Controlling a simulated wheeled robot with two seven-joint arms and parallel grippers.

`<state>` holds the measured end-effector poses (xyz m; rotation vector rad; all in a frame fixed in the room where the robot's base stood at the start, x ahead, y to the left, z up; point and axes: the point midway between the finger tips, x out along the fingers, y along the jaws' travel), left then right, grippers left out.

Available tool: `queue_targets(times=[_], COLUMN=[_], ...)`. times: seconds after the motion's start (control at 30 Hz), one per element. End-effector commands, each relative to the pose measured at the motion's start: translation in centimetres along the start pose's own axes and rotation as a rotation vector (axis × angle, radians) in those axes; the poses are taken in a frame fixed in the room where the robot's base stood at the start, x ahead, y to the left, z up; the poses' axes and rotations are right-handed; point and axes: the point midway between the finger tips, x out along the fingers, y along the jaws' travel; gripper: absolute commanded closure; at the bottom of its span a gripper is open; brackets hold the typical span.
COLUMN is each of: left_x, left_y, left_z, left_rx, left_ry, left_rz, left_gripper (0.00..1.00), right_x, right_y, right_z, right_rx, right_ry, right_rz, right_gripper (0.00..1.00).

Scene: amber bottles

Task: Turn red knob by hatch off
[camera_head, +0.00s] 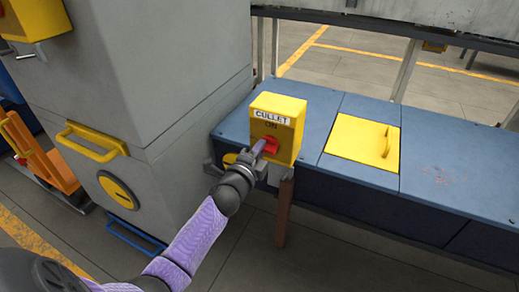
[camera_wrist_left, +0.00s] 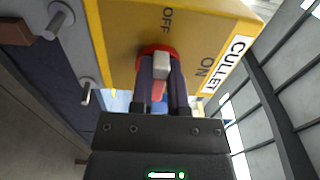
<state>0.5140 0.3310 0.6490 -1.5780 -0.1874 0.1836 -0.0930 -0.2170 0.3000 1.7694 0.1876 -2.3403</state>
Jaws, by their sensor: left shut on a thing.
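The red knob (camera_head: 271,145) sits on the front face of a yellow box (camera_head: 283,108) labelled CULLET, with ON printed above the knob. My left gripper (camera_head: 258,150) reaches it from the lower left. In the left wrist view, the gripper's two dark fingers (camera_wrist_left: 161,85) are shut on the knob's grip, and the red knob (camera_wrist_left: 150,52) shows around their tips. OFF and ON are printed on the yellow face beside it. Which mark the knob points to I cannot tell. The yellow hatch (camera_head: 350,140) with a handle lies closed on the blue bench. My right gripper is out of view.
The blue bench (camera_head: 440,165) runs right from behind the box. A grey cabinet (camera_head: 165,75) with a yellow handle (camera_head: 92,142) stands close on the left. A brown post (camera_head: 284,212) stands below the box. Open floor lies in front.

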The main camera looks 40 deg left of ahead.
Motion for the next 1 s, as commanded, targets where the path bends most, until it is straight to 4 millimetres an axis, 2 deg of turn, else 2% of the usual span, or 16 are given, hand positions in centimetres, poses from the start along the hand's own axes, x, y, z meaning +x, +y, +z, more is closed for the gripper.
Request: queue_targets(times=[0.1, 0.13, 0.27, 0.3, 0.57, 0.67, 1.0], left_x=[0.0, 0.0, 0.0, 0.0, -0.1, -1.0, -8.4], left_y=[0.1, 0.1, 0.1, 0.1, 0.0, -0.2, -0.3], left_z=[-0.1, -0.1, 0.0, 0.0, 0.0, -0.1, -0.1], left_rx=[-0.002, -0.002, -0.001, -0.001, 0.0, -0.002, -0.003], left_ry=[0.001, 0.001, 0.0, 0.0, 0.0, 0.001, 0.0], left_rz=[0.003, 0.003, 0.003, 0.002, 0.001, 0.002, 0.001], left_gripper=[1.0, 0.77, 0.49, 0.46, 0.46, 0.46, 0.46], right_x=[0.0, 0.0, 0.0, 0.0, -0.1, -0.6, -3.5], right_y=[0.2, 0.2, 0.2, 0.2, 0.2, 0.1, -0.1], right_z=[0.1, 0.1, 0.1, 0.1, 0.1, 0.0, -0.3], right_rx=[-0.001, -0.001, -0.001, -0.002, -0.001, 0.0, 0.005], right_ry=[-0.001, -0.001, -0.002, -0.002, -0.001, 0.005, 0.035], right_rz=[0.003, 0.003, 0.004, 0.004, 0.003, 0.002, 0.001], right_gripper=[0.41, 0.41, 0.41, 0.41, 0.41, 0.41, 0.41])
